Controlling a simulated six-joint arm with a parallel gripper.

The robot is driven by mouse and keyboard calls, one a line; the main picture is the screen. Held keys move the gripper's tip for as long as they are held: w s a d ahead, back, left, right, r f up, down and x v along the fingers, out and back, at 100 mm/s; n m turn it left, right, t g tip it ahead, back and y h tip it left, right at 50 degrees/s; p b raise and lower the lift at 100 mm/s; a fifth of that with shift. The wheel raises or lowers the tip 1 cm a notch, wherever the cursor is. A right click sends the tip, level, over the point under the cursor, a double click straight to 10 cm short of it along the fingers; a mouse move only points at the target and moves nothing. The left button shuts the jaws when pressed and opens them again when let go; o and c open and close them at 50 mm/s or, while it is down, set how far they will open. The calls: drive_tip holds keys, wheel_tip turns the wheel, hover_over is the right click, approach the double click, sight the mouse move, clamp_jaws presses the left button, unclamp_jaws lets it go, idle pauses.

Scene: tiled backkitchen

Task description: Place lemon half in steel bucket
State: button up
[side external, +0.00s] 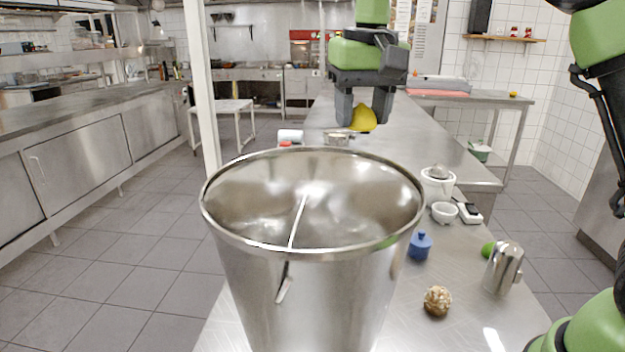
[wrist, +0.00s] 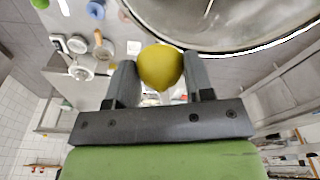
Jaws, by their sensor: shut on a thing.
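The yellow lemon half (side external: 363,118) is held between the fingers of my gripper (side external: 364,122), up in the air beyond the bucket in the side external view. In the wrist view the lemon half (wrist: 160,67) sits between the two fingertips of my gripper (wrist: 160,75). The steel bucket (side external: 310,290) is large and upright, in the foreground of the side external view, with its wide mouth open. Its visible inside looks empty, but its bottom is hidden. In the wrist view the bucket's rim (wrist: 215,50) is just ahead of the lemon half, to the upper right.
Right of the bucket on the steel table (side external: 460,300) are a blue pot (side external: 420,246), a brown nubbly ball (side external: 437,301), a metal pitcher (side external: 503,268), a green lime (side external: 488,249), a white bowl (side external: 444,212) and a white juicer (side external: 437,184). A can (side external: 290,136) lies behind the bucket.

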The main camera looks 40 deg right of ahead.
drive_tip(key=a+f+n, duration=0.1)
drive_tip(key=a+n, duration=0.1)
drive_tip(key=w+a+f+n, duration=0.1)
drive_tip(key=a+f+n, duration=0.1)
drive_tip(key=a+n, duration=0.1)
drive_tip(key=w+a+f+n+y, duration=0.1)
drive_tip(key=a+n, duration=0.1)
drive_tip(key=n, duration=0.1)
drive_tip(key=shift+w+a+f, duration=0.15)
drive_tip(key=shift+f, duration=0.25)
drive_tip(key=s+a+f+n+g, duration=0.1)
drive_tip(key=s+a+f+n, duration=0.1)
drive_tip(key=a+f+n, duration=0.35)
drive_tip(key=s+a+f+n, duration=0.2)
drive_tip(key=f+n, duration=0.4)
drive_tip(key=n, duration=0.5)
drive_tip(key=s+f+n, duration=0.1)
drive_tip(key=f+n, duration=0.2)
drive_tip(key=f, duration=0.2)
drive_tip(key=s+f+n+g, duration=0.1)
drive_tip(key=s+f+n, duration=0.1)
drive_tip(key=f, duration=0.3)
drive_tip(key=s+f+n, duration=0.1)
drive_tip(key=f+n, duration=0.3)
drive_tip(key=f, duration=0.1)
drive_tip(key=shift+s+n, duration=0.3)
drive_tip(key=shift+n, duration=0.05)
drive_tip(key=shift+f, duration=0.2)
drive_tip(key=o, duration=0.9)
